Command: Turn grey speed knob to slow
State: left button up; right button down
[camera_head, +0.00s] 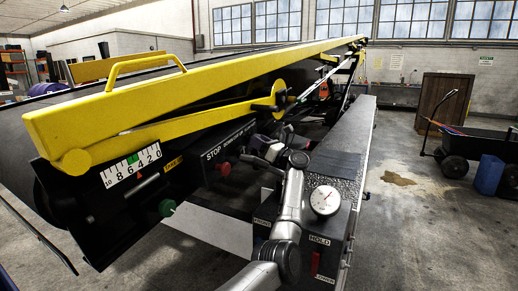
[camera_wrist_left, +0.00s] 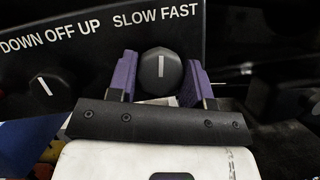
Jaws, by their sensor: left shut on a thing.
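The speed knob (camera_wrist_left: 161,74) is dark grey with a white pointer line, under the words SLOW FAST on the black control panel (camera_wrist_left: 90,45). The line stands about upright in the left wrist view, pointing between the two words. My left gripper (camera_wrist_left: 160,80) has its purple fingers on either side of the knob and is shut on it. In the head view my left gripper (camera_head: 255,142) is at the right end of the panel (camera_head: 228,138) and hides the knob. My right gripper is in neither view.
A second dark knob (camera_wrist_left: 50,88) sits under DOWN OFF UP, left of my gripper. A red stop button (camera_head: 224,168) and a green button (camera_head: 167,207) stick out nearby. A yellow rail (camera_head: 180,95) runs above the panel.

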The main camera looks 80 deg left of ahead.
pick_arm(q)
jog(key=shift+n+g+h+b, duration=0.3)
jog(key=shift+n+g+h, duration=0.1)
jog(key=shift+n, duration=1.1)
jog(key=o, duration=0.9)
jog(key=w+d+p, duration=0.1)
jog(key=w+d, duration=0.1)
jog(key=w, duration=0.1)
jog(key=w+d+p, duration=0.2)
jog(key=w+d, duration=0.1)
jog(key=w, duration=0.1)
jog(key=w+d+p, duration=0.1)
jog(key=w+d, duration=0.1)
jog(key=w, duration=0.1)
jog(key=shift+w+d+f, duration=0.2)
jog(key=shift+w+d, duration=0.05)
jog(key=shift+w, duration=0.15)
